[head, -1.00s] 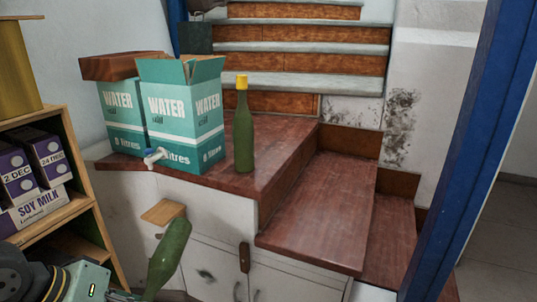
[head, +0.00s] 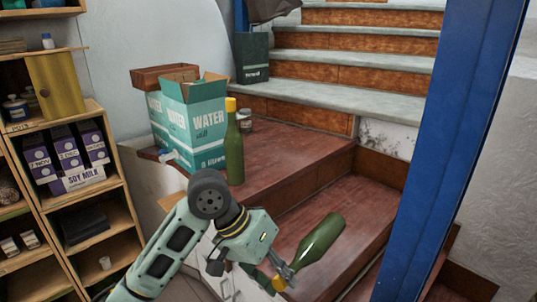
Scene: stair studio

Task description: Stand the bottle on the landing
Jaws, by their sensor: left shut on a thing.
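A green bottle (head: 321,238) is in my left gripper (head: 286,272), which is shut on its neck. The bottle is tilted, with its yellow cap low at the left and its base up to the right. It shows in front of the lower red-brown step; I cannot tell whether it touches it. The red-brown landing (head: 290,152) lies above and behind the gripper. A second green bottle (head: 234,150) with a yellow cap stands upright on the landing, beside the water boxes. My right gripper is not in view.
Teal water boxes (head: 196,122) stand at the landing's left, with a small jar (head: 245,120) behind the standing bottle. The landing's right part is clear. A blue post (head: 450,150) rises at right. Shelves (head: 75,195) with soy milk cartons stand at left.

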